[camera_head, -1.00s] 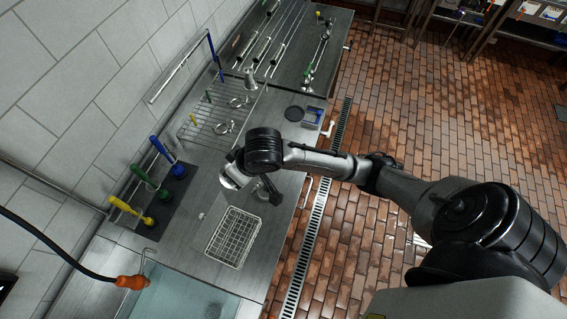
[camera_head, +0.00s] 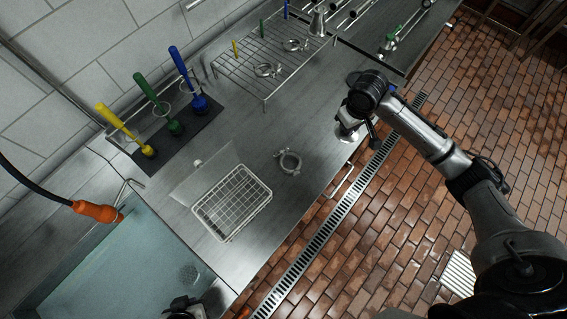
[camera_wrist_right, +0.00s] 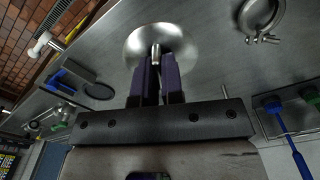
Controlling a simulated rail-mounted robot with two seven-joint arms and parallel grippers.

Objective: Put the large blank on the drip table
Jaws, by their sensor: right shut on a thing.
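The large blank, a shiny round metal disc with a stub (camera_wrist_right: 154,42), shows in the right wrist view and partly in the head view (camera_head: 346,131). My right gripper (camera_wrist_right: 158,68) is shut on its stub. In the head view that gripper (camera_head: 368,122) is by the front edge of the steel bench, mostly hidden by its own wrist. Whether the disc touches the bench is unclear. A low wire table (camera_head: 262,82) that may be the drip table stands at the back of the bench. My left gripper (camera_head: 184,308) is cut off at the bottom edge, jaws unclear.
A loose ring clamp (camera_head: 289,163) lies on the bench, left of the blank. A wire basket (camera_head: 232,202) stands beside the sink (camera_head: 130,262). Yellow, green and blue brushes (camera_head: 150,108) stand on a dark mat. Clamps (camera_head: 268,70) lie on the wire table.

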